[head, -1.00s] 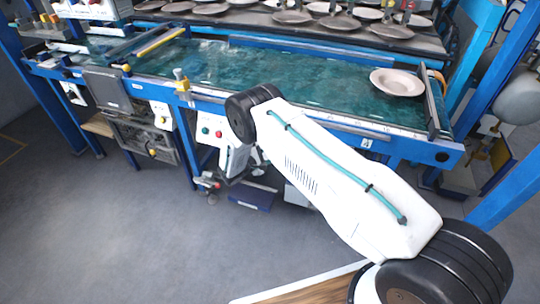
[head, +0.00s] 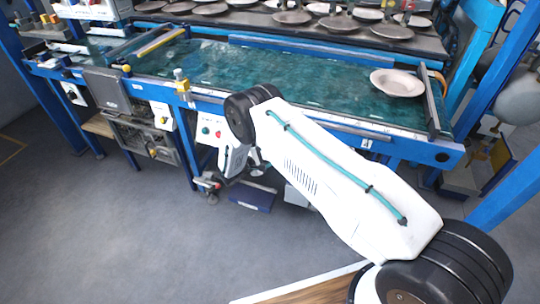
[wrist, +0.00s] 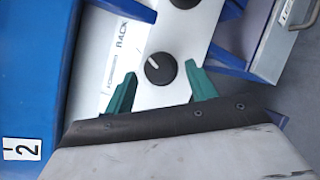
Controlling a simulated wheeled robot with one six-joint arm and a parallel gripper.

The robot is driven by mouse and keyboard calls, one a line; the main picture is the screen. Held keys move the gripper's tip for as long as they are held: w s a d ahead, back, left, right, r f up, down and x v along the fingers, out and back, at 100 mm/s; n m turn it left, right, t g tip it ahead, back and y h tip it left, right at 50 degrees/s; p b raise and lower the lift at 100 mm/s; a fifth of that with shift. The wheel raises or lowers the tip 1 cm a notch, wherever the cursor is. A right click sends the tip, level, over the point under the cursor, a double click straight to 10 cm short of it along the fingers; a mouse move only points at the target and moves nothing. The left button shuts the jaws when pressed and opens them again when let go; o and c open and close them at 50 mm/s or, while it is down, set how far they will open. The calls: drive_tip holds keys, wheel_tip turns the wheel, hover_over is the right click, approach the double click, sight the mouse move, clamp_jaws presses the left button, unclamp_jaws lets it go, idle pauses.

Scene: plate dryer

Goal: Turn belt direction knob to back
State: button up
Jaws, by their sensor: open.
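The belt direction knob (wrist: 160,69) is a round black knob with a white pointer line, on a white control panel (wrist: 125,48) in the wrist view. The pointer line points to the upper left in that picture. Printed lettering, partly readable as "BACK", stands left of the knob. My gripper (wrist: 161,88) is open, with its green fingers on either side of the knob. The fingertips look near the knob, but I cannot tell whether they touch it. In the head view the arm hides the knob.
The blue conveyor frame (wrist: 30,75) borders the panel on the left in the wrist view. Another dark knob (wrist: 184,2) shows at the top edge. In the head view, a plate (head: 397,83) lies on the green belt (head: 290,80). The floor at front left is clear.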

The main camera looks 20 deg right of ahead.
drive_tip(key=v, duration=0.7)
drive_tip(key=shift+s+a, duration=0.1)
